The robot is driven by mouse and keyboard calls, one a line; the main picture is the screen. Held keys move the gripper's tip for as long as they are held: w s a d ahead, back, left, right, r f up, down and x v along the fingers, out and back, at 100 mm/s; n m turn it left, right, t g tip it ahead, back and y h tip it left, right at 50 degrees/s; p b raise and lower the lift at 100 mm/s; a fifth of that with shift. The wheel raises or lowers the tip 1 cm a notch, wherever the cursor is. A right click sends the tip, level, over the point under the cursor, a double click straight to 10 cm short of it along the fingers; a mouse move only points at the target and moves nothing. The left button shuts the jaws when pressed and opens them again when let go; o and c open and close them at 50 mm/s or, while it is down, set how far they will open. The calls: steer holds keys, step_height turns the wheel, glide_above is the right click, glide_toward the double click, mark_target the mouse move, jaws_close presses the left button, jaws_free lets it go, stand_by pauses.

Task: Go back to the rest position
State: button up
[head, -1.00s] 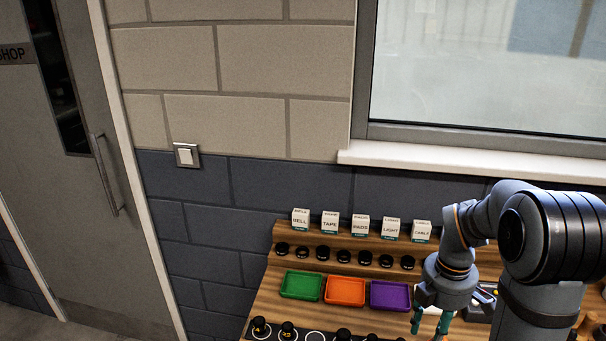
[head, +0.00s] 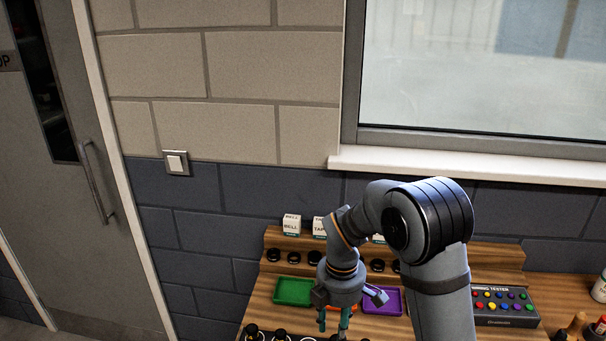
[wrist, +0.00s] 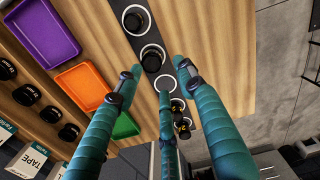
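My gripper (head: 333,326) hangs low over the front of the wooden bench (head: 262,300), in front of the trays in the head view. In the wrist view its teal fingers (wrist: 157,72) are spread apart with nothing between them. Below them runs a dark strip (wrist: 143,40) with white rings and several black round pieces. One black piece (wrist: 152,58) sits between the fingers' lines of reach, and I cannot tell the height gap. My forearm hides part of the bench in the head view.
A green tray (head: 293,291), an orange tray (wrist: 83,87) and a purple tray (wrist: 42,30) stand beside the strip. Small labelled boxes (head: 291,225) and black caps line the back shelf. A button tester (head: 505,306) is at right. The wall and window sill (head: 450,166) lie behind.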

steer(key=a+f, duration=0.1)
steer(key=a, duration=0.1)
steer(key=w+a+f+p, duration=0.1)
steer(key=a, duration=0.1)
steer(key=w+a+f, duration=0.1)
steer(key=f, duration=0.1)
steer(key=shift+w+a, duration=0.1)
steer(key=shift+a, duration=0.3)
steer(key=shift+w+a+f+p, duration=0.1)
steer(key=shift+a+f+p, duration=0.2)
steer(key=shift+f, duration=0.3)
